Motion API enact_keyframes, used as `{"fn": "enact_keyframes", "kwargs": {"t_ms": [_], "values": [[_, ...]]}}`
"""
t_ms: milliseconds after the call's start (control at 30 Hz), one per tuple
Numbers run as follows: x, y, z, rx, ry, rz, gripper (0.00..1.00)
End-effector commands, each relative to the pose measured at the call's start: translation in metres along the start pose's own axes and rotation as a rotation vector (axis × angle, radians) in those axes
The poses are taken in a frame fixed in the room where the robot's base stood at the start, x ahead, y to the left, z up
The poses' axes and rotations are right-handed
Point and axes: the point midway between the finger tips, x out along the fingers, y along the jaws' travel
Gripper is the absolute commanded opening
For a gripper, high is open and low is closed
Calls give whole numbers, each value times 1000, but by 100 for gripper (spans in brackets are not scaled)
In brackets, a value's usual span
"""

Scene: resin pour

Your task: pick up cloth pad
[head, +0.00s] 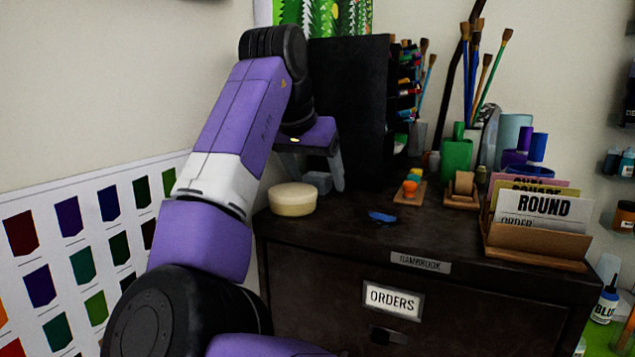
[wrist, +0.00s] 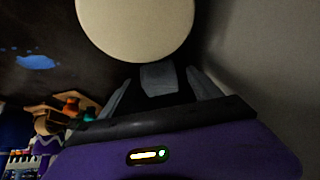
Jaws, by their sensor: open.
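A small grey block-like pad (head: 319,181), which looks like the cloth pad, lies on the dark cabinet top. It sits just behind a round cream disc (head: 292,199). My gripper (head: 317,178) is open and points down, with its fingers on either side of the pad. In the wrist view the pad (wrist: 158,77) shows between the two open fingers, with a dark gap on each side. The cream disc (wrist: 135,25) fills the top of that view. Whether a finger touches the pad cannot be told.
A blue patch (head: 382,216) lies on the cabinet top (head: 340,228) to the right. A card holder (head: 535,243), a green bottle (head: 456,158) and brushes stand further right. A dark upright panel (head: 350,100) rises behind my gripper. The front middle of the top is clear.

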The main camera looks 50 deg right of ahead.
Motion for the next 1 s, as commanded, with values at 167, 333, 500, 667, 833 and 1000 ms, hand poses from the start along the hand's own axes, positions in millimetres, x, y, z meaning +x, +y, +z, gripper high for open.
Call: {"fn": "enact_keyframes", "kwargs": {"t_ms": [167,333,500,667,833,1000], "values": [[0,0,0,0,0,0,73],[0,0,0,0,0,0,45],[0,0,0,0,0,0,12],[0,0,0,0,0,0,8],[-1,0,-1,0,1,-1,8],[-9,0,-6,0,1,-1,8]]}}
